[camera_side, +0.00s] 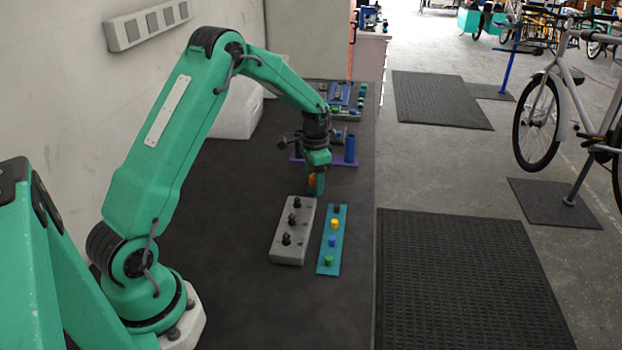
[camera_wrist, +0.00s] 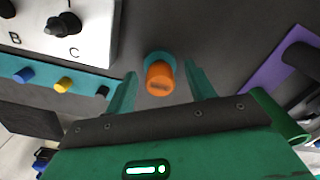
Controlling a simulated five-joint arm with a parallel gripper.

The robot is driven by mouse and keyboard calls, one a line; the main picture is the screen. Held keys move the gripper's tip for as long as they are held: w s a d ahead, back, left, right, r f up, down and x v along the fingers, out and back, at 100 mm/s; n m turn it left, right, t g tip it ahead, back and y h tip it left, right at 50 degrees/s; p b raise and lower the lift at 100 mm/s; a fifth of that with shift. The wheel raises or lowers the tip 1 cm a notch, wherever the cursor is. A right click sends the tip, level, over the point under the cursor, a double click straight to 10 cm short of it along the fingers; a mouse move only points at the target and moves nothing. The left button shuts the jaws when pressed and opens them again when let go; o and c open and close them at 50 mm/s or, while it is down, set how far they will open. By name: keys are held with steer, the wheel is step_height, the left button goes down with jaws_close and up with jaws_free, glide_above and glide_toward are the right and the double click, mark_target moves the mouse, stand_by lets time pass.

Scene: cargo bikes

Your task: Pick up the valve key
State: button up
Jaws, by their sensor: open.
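An upright orange piece with a slot in its top (camera_wrist: 160,77) and a teal part at its base appears to be the valve key. In the wrist view it stands between the two green fingers of my gripper (camera_wrist: 163,72), with a gap visible on each side. The fingers are open. In the side view my gripper (camera_side: 316,186) points down at the dark bench, just beyond the far end of the grey block, and the orange piece (camera_side: 313,180) shows at its fingers. The piece's lower part is partly hidden there.
A grey block (camera_side: 280,250) with black knobs stands close by; letters B and C show in the wrist view. Beside it lies a teal strip (camera_side: 327,265) with yellow, blue, green and black pegs. A purple stand (camera_side: 345,163) with a blue cylinder is behind my gripper.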

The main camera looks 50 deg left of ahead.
stand_by(0.4)
steer(key=c, duration=1.1)
steer(key=shift+r, duration=0.8)
steer(key=r, duration=0.1)
steer(key=d+r, duration=0.1)
steer(key=r, duration=0.1)
steer(key=shift+r, duration=0.1)
steer(key=s+d+r, duration=0.2)
steer(key=d+r, duration=0.4)
steer(key=d, duration=0.4)
steer(key=shift+s+d, duration=0.2)
steer(key=shift+s, duration=0.05)
steer(key=shift+r, duration=0.1)
steer(key=s+d, duration=0.1)
steer(key=s, duration=0.9)
steer(key=s+d, duration=0.1)
steer(key=s, duration=0.5)
steer(key=shift+d+f, duration=0.2)
steer(key=shift+d, duration=0.15)
